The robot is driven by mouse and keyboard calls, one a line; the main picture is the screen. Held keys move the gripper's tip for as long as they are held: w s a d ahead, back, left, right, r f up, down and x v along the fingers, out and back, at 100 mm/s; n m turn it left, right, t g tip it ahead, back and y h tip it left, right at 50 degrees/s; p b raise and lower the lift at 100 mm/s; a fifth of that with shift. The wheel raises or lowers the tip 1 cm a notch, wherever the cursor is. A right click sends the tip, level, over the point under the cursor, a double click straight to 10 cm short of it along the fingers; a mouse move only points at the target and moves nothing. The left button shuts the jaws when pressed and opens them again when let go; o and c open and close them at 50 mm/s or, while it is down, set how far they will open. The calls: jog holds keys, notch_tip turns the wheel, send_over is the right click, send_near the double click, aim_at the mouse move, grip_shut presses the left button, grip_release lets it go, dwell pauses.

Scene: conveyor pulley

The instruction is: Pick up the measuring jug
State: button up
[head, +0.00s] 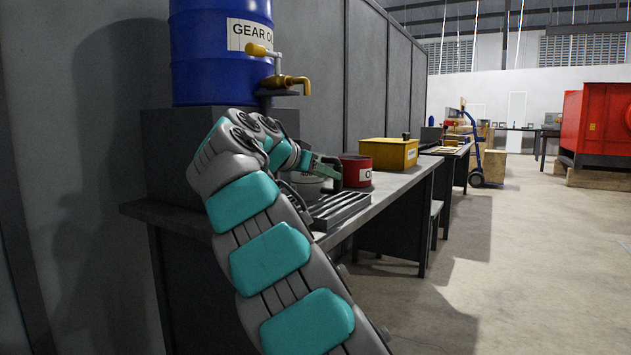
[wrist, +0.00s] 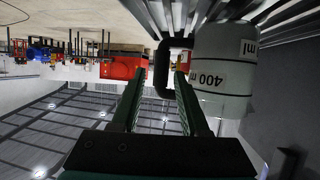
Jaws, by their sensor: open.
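The measuring jug is a pale grey cup partly hidden behind my gripper in the head view (head: 306,187). In the wrist view, which is upside down, the jug (wrist: 222,75) shows large at the upper right, with a "400 ml" mark and a dark handle (wrist: 161,70). My gripper (head: 335,172) is at the jug, above the bench. In the wrist view its two fingers (wrist: 158,88) are apart, and the upright part of the handle appears between their tips. I cannot tell whether the fingers touch it.
A slatted metal rack (head: 340,208) lies on the bench (head: 400,182) in front of the jug. A red can (head: 357,171) stands just right of my gripper, with a yellow box (head: 388,153) beyond. A blue drum (head: 215,55) with a brass tap (head: 288,83) stands above left.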

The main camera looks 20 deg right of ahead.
jog(key=shift+x, duration=3.15)
jog(key=shift+w+a+r, duration=0.1)
grip_shut()
